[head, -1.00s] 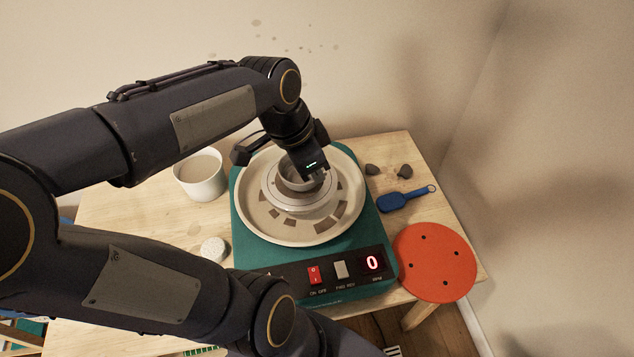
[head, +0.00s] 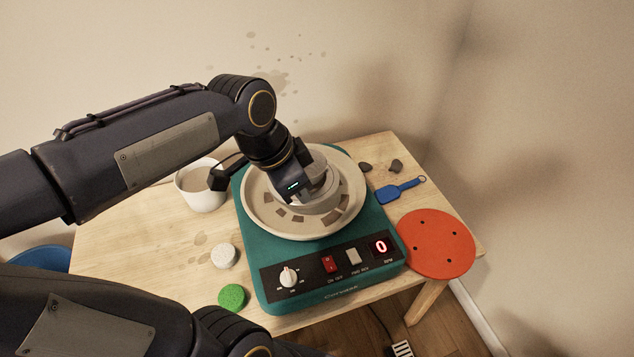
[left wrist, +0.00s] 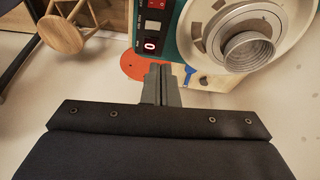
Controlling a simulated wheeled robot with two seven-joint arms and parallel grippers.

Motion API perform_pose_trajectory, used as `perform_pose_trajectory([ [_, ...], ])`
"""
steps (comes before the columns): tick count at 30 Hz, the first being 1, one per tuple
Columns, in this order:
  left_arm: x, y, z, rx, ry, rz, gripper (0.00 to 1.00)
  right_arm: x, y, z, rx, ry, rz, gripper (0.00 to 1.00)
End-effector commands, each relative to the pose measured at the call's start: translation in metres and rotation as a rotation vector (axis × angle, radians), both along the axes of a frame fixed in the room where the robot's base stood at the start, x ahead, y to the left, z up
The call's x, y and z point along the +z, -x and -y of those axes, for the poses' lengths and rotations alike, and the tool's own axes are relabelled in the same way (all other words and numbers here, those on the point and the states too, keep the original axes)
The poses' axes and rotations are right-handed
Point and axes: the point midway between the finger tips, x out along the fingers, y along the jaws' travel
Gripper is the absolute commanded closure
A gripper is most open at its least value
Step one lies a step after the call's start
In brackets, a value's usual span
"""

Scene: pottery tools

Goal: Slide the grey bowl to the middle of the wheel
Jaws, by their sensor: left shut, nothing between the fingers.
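The grey bowl (head: 328,180) stands upright on the pale wheel head (head: 322,207) of the teal pottery wheel, partly hidden by my left gripper in the head view. The left wrist view shows the ribbed bowl (left wrist: 248,52) whole and empty-looking, on the wheel head (left wrist: 213,38). I cannot tell exactly how well it is centred. My left gripper (head: 306,197) is shut and empty, at the left and near side of the bowl in the head view. Its closed fingers (left wrist: 160,84) appear apart from the bowl in the left wrist view. My right gripper is not in view.
A pale splash pan (head: 265,223) rings the wheel head. A white mug-like container (head: 203,192) stands left of it. A blue tool (head: 400,190) and red disc (head: 437,243) lie right. White (head: 225,256) and green (head: 232,297) round pieces lie at the front left.

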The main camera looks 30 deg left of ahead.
Motion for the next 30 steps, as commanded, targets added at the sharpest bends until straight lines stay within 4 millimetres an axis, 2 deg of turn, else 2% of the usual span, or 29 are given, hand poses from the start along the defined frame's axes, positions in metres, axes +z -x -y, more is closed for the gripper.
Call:
perform_pose_trajectory([
  [8, -0.009, -0.069, -0.008, -0.409, -0.171, -0.042, 1.0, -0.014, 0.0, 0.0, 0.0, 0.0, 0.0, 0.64],
  [12, -0.027, -0.122, -0.01, -0.724, -0.265, -0.082, 1.0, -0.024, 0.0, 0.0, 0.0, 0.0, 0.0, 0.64],
  [15, -0.043, -0.154, -0.01, -0.929, -0.309, -0.11, 1.0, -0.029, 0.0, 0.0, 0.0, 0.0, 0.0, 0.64],
  [18, -0.055, -0.175, -0.009, -1.065, -0.331, -0.126, 1.0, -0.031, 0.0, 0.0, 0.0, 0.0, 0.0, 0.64],
  [21, -0.061, -0.185, -0.009, -1.136, -0.341, -0.136, 1.0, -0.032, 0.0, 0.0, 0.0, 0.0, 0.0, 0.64],
  [26, -0.073, -0.187, -0.009, -1.16, -0.343, -0.141, 1.0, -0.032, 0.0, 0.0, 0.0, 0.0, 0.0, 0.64],
  [30, -0.096, -0.186, -0.009, -1.159, -0.341, -0.142, 1.0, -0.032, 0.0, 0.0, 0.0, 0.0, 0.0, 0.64],
])
